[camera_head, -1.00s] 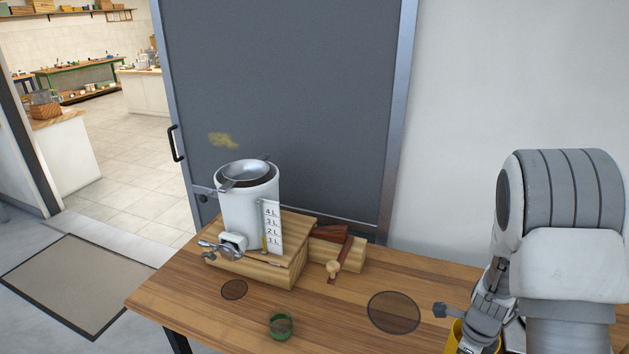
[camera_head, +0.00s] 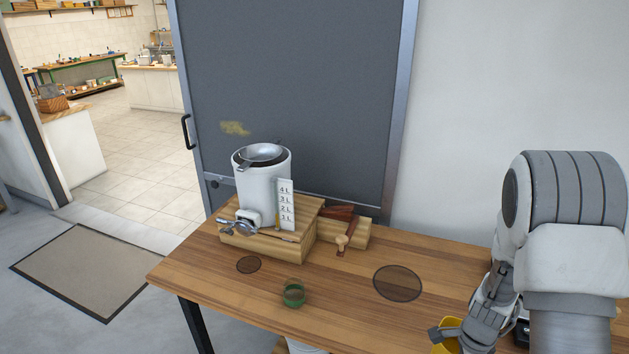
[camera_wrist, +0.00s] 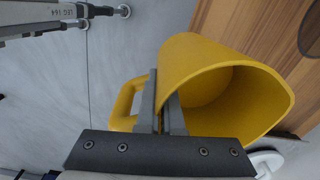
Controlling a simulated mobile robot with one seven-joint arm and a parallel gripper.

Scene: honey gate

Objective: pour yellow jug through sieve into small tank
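The white tank (camera_head: 262,190) with a 1–4 L scale stands on a wooden block on the table. The metal sieve (camera_head: 262,152) lies across its top. A metal tap is low on the tank's front. The yellow jug (camera_head: 446,338) is partly hidden behind my gripper (camera_head: 440,333) at the table's front right. In the wrist view the jug (camera_wrist: 205,60) appears large, its mouth facing the camera and its handle at the left. My gripper (camera_wrist: 162,105) has its fingers close together on the jug at its handle side. I see no contents inside the jug.
A green cup (camera_head: 294,294) stands on the table (camera_head: 340,310) near the front edge. Dark round patches (camera_head: 398,283) mark the tabletop. A wooden piece with a dark red part (camera_head: 345,225) sits right of the tank's block. A grey door (camera_head: 300,100) stands behind.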

